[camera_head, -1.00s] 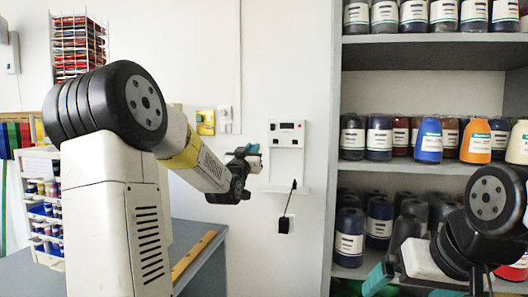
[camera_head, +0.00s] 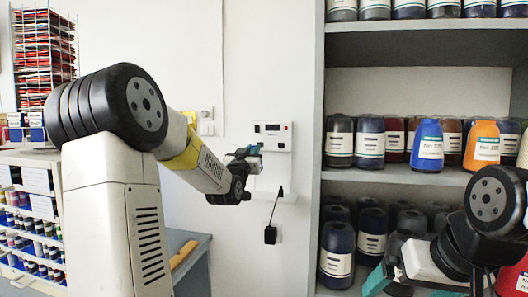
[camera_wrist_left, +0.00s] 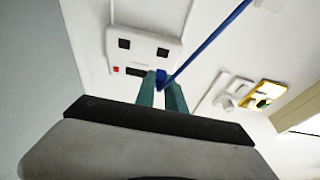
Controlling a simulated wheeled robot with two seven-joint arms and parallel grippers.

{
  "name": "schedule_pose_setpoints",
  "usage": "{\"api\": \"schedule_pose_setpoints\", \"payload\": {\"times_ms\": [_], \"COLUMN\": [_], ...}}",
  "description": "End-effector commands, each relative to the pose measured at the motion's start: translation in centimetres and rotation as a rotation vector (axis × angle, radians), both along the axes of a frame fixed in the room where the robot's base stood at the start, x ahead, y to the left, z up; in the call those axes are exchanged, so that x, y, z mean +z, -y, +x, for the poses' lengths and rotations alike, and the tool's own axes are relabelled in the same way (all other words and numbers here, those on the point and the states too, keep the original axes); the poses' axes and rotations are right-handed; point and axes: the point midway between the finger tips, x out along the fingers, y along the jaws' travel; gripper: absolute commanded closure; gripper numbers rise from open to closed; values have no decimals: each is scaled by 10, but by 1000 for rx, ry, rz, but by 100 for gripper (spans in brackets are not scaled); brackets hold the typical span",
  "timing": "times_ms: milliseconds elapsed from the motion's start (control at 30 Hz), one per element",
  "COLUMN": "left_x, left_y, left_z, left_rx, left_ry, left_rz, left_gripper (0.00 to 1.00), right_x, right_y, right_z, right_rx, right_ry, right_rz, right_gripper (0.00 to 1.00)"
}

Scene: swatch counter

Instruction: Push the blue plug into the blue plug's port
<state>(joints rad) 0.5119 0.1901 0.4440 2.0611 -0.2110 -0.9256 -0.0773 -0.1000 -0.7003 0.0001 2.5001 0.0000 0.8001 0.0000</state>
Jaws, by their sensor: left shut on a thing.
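My left gripper (camera_head: 254,150) is shut on the blue plug (camera_wrist_left: 161,76), which sits between its two teal fingertips with a blue cable running up and right in the left wrist view. The white wall unit (camera_head: 272,131) is just beyond the fingertips. It also shows in the left wrist view (camera_wrist_left: 147,57), with two black square ports, a left one (camera_wrist_left: 124,44) and a right one (camera_wrist_left: 162,52). I cannot tell which is the blue plug's port. The plug appears apart from both ports. My right gripper (camera_head: 378,279) is only partly visible at the lower right.
A grey shelf (camera_head: 400,178) with several bottles stands right of the wall unit. A black adapter (camera_head: 270,235) hangs on a cord below the unit. A yellow-and-white wall fixture (camera_wrist_left: 262,94) shows in the wrist view. A grey table (camera_head: 197,262) lies low left.

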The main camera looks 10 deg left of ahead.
Motion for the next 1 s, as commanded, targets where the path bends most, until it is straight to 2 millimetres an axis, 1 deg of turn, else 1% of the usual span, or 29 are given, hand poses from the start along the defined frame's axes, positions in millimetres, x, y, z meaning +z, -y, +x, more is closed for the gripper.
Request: {"api": "schedule_pose_setpoints", "payload": {"times_ms": [167, 400, 600, 767, 1000], "left_x": [0, 0, 0, 0, 0], "left_y": [1, 2, 2, 2, 2], "left_z": [12, 35, 49, 55, 56], "left_rx": [-1, -1, -1, -1, 0], "left_ry": [1, 1, 0, 0, 0], "left_rz": [-2, -2, -2, 0, 0], "left_gripper": [100, 100, 100, 100, 100], "right_x": [0, 0, 0, 0, 0], "right_y": [0, 0, 0, 0, 0], "right_z": [0, 0, 0, 0, 0], "right_rx": [0, 0, 0, 0, 0], "right_ry": [0, 0, 0, 0, 0], "right_rz": [0, 0, 0, 0, 0], "right_gripper": [0, 0, 0, 0, 0]}}
